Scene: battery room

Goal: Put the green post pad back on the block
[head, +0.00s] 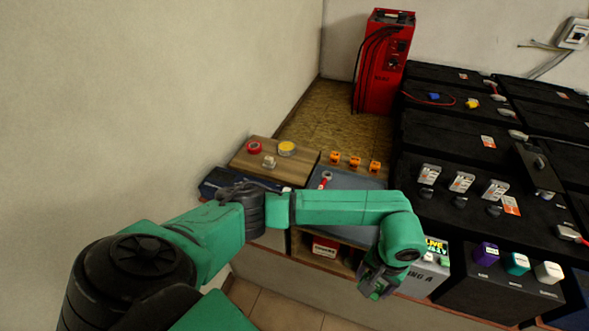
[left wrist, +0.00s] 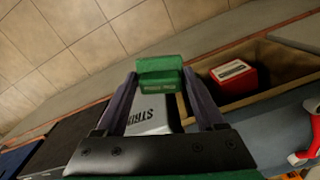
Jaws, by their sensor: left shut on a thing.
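My left gripper (head: 372,286) reaches down at the front edge of the bench in the head view. In the left wrist view my left gripper (left wrist: 160,78) is shut on a green block-shaped pad (left wrist: 158,72) with small dark lettering, which sits between the fingertips. The pad is not clearly visible in the head view. A black block (head: 500,295) at the lower right carries a row of purple (head: 486,254), teal (head: 517,264) and white (head: 549,272) pads. It is to the right of the gripper and apart from it. My right gripper is not in view.
A light box with lettering (head: 425,278) is close beside the gripper and shows in the wrist view (left wrist: 150,118). A wooden compartment holds a red and white box (left wrist: 234,74). Black batteries (head: 450,130) fill the right. A red charger (head: 382,65) stands behind.

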